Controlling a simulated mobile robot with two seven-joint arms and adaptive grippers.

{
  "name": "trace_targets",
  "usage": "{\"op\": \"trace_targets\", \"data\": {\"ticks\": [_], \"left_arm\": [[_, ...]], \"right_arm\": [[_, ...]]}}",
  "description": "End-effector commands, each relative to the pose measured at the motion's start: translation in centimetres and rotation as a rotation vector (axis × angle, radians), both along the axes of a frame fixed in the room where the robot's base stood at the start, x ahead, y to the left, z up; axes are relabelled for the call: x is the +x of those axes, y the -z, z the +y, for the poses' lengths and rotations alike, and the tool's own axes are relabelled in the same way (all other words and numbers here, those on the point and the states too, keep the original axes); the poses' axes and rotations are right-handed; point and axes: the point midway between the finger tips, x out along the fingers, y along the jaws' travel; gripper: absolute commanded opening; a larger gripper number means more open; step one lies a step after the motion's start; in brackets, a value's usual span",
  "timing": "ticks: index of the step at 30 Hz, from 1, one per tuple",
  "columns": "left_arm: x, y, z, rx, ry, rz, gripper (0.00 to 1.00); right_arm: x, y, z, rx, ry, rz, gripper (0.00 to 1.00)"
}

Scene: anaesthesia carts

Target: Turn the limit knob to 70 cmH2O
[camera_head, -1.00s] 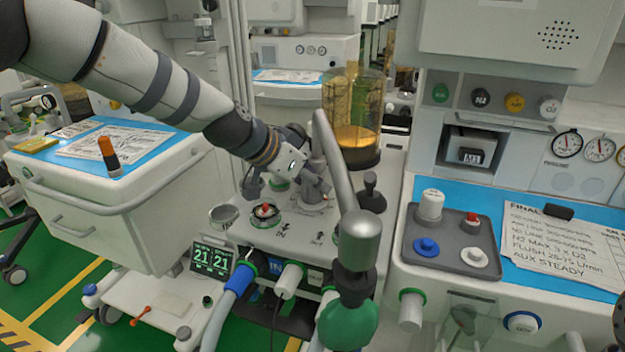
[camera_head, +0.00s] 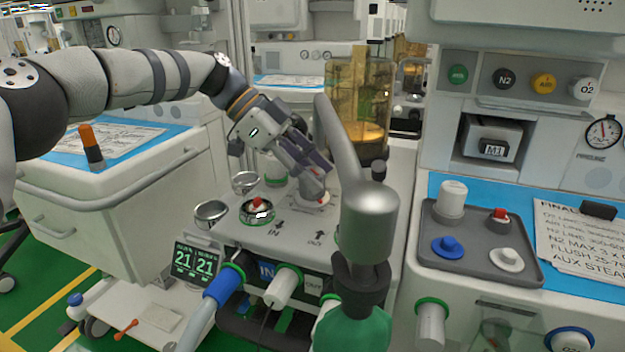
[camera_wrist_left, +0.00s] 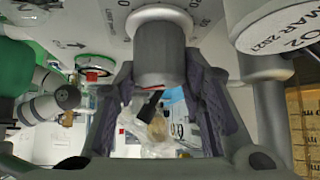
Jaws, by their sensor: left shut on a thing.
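My left gripper (camera_head: 312,178) reaches down from the left onto the white top of the machine, just left of the grey metal post. In the left wrist view its two dark fingers (camera_wrist_left: 160,85) stand on either side of the limit knob (camera_wrist_left: 160,50), a dark grey cylinder on a round pale base, and are shut on it. Printed numbers, among them 20 and 30, show on the white panel around the base. The knob's pointer and setting cannot be read. My right gripper is not in view.
The grey metal post (camera_head: 368,215) with a green bag (camera_head: 352,328) rises close to the right of the gripper. A glass canister (camera_head: 358,100) stands behind. A red-topped valve (camera_head: 257,208) is to the left. A grey tray (camera_head: 478,262) lies on the right cart.

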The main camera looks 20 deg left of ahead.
Motion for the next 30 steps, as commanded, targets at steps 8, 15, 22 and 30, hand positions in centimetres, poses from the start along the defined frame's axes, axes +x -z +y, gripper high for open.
{"op": "trace_targets", "data": {"ticks": [8, 15, 22, 30], "left_arm": [[0.02, 0.33, -0.01, 0.005, 0.114, 0.004, 0.09], [-0.03, 0.24, -0.02, 0.005, 0.157, 0.006, 0.09], [-0.09, 0.21, -0.01, 0.004, 0.165, 0.007, 0.09], [-0.11, 0.23, -0.03, 0.003, 0.166, 0.008, 0.46]], "right_arm": [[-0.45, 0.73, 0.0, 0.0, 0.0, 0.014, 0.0], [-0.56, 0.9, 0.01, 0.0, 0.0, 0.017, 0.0], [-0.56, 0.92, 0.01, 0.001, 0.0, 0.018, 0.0], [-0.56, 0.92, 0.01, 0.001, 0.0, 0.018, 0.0]]}}
